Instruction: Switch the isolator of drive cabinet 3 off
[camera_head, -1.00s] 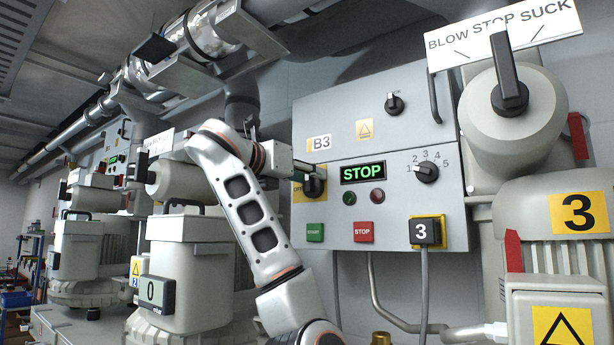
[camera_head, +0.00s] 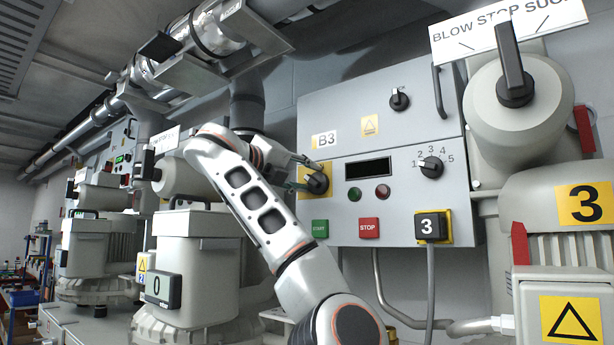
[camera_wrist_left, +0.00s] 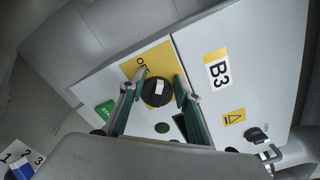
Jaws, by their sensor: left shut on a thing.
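Drive cabinet B3 (camera_head: 395,215) is the grey wall cabinet in the middle of the head view. Its isolator is a black rotary knob (camera_head: 318,184) on a yellow plate at the cabinet's left edge. The wrist view shows the knob (camera_wrist_left: 154,94) with a white mark on its face. My left gripper (camera_head: 305,177) reaches it from the left and is shut on the knob; in the wrist view its two fingers lie on either side. The fingers hide part of the plate's lettering. The cabinet's display (camera_head: 368,169) is dark. My right gripper is not in view.
Below the display are a green START button (camera_head: 320,228) and a red STOP button (camera_head: 369,228). A numbered selector (camera_head: 431,167) and a plug marked 3 (camera_head: 431,227) sit to the right. A large blower (camera_head: 560,215) stands at the right, another machine (camera_head: 190,255) at the left.

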